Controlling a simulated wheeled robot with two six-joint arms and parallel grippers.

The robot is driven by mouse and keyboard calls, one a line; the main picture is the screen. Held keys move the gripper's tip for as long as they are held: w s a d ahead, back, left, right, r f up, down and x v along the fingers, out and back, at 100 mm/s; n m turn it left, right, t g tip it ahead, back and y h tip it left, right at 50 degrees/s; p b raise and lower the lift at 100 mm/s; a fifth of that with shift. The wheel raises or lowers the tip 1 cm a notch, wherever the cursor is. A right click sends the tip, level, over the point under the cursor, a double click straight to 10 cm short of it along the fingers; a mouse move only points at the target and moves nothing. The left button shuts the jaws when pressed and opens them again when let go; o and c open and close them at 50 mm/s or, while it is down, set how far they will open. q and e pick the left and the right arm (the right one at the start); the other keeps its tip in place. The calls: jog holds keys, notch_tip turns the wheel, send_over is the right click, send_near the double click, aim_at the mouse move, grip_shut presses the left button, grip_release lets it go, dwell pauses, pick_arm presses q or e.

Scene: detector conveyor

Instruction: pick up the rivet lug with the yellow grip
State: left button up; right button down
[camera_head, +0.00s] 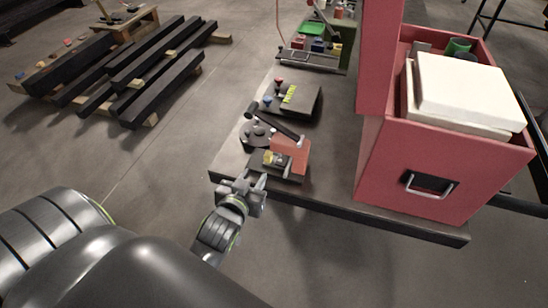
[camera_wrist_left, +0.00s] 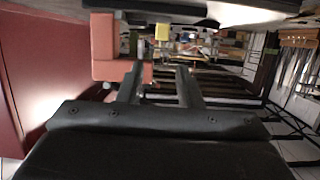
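A small piece with a yellow grip (camera_head: 269,158) sits on a dark block (camera_head: 262,170) beside a salmon-red block (camera_head: 290,154), near the front left of the table. Its lug end is too small to make out. In the left wrist view, a yellow patch (camera_wrist_left: 162,32) shows beyond the fingertips, next to the salmon-red block (camera_wrist_left: 106,45). My left gripper (camera_head: 252,182) is at the table's front left edge, just short of the dark block. Its fingers (camera_wrist_left: 160,80) stand apart with nothing between them. My right gripper is not in view.
A black-handled lever (camera_head: 275,122) and a round dark base (camera_head: 254,134) stand just behind. Farther back is a dark box with a yellow-green label (camera_head: 290,94). A red cabinet (camera_head: 390,160) with a white-topped drawer blocks the right. Bare tabletop (camera_head: 335,150) lies between.

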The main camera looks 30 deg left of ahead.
pick_arm(q)
jog(key=p, duration=0.1)
send_near(268, 155)
jog(key=x, duration=0.2)
jog(key=shift+w+d, duration=0.1)
jog(key=shift+w, duration=0.3)
jog(key=shift+w+f, duration=0.2)
jog(key=shift+w, duration=0.3)
jog(key=shift+w+a+p, duration=0.25)
jog(key=shift+w+p, duration=0.05)
jog(key=shift+w, duration=0.05)
jog(key=p+x, duration=0.1)
jog(key=x, duration=0.3)
jog(key=shift+a+f, duration=0.2)
jog(key=shift+w, duration=0.15)
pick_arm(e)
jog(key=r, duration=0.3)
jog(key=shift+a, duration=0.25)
pick_arm(q)
jog(key=shift+c, duration=0.4)
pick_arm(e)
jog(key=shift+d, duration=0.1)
pick_arm(q)
grip_shut()
